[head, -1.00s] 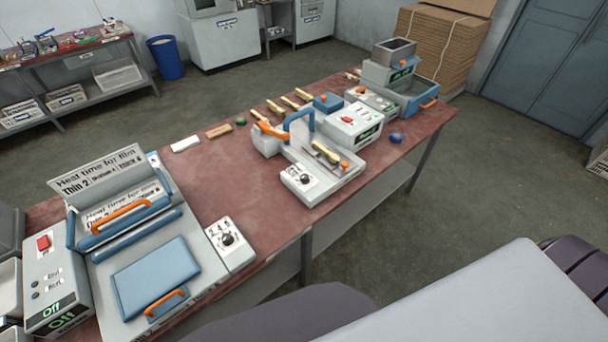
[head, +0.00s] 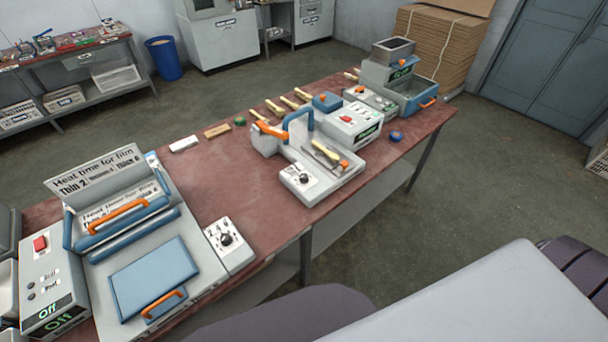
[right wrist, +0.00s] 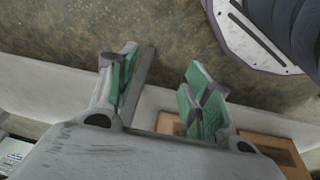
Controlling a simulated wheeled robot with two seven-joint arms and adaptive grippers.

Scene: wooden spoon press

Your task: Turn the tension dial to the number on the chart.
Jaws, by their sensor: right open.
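A second black dial (head: 305,178) is on the front plate of the grey machine in the middle of the table. Which of them is the tension dial, I cannot tell. A white chart (head: 95,172) on the left machine reads "Heat time for film", with "Thin 2" and smaller text after it. My right gripper (right wrist: 160,88) is open and empty, its green pads apart. My left gripper is out of view.
The red-brown table (head: 215,175) has bare room between the two machines. Wooden spoons (head: 275,107) lie near its back edge. A blue box (head: 412,98) with an orange handle stands at the far end. A display (head: 60,319) reads "Off".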

